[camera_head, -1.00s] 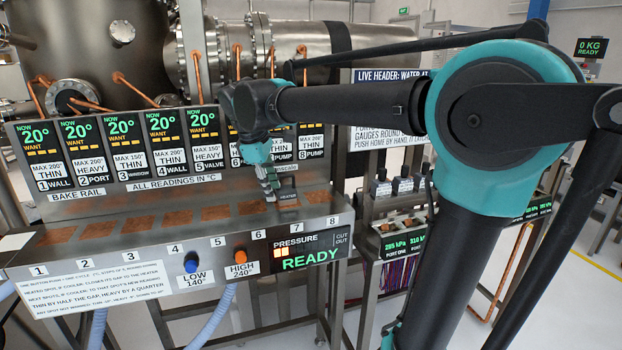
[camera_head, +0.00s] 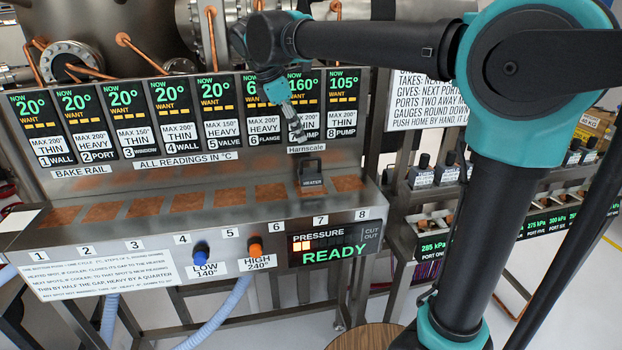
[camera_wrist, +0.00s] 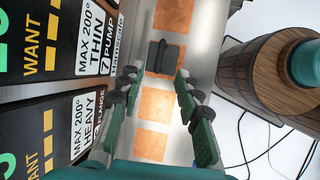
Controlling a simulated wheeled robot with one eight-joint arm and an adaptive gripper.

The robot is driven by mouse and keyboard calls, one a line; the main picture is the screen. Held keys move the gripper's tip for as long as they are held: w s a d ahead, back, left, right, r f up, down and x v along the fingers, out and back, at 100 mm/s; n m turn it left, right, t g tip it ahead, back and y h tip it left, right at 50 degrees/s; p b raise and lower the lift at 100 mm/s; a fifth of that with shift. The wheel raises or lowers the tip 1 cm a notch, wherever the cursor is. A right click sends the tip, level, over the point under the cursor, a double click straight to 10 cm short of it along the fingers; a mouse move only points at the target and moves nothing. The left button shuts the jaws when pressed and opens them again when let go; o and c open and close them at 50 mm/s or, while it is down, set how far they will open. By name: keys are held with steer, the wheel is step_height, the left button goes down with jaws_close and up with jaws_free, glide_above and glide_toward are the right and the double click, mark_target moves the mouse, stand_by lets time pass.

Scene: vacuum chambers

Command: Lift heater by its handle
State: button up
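The heater (camera_head: 311,183), a small dark block with a label on its front and an upright handle (camera_head: 311,165), sits on the bench's copper pad row, behind number 7. In the wrist view the heater (camera_wrist: 163,57) lies ahead, just beyond the fingertips, roughly between their lines. My gripper (camera_head: 297,132) hangs above and slightly left of the heater in the head view, apart from it.
The panel of temperature displays (camera_head: 115,120) stands upright behind the pads, close to my gripper. Bare copper pads (camera_head: 187,201) lie left of the heater. A blue knob (camera_head: 201,249) and an orange knob (camera_head: 255,245) project at the front. A port rack (camera_head: 480,228) stands right.

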mark_target(311, 158)
steer(key=x, duration=0.9)
steer(key=shift+d+f, duration=0.1)
steer(key=shift+d, duration=0.1)
steer(key=shift+c, duration=0.2)
jaws_close()
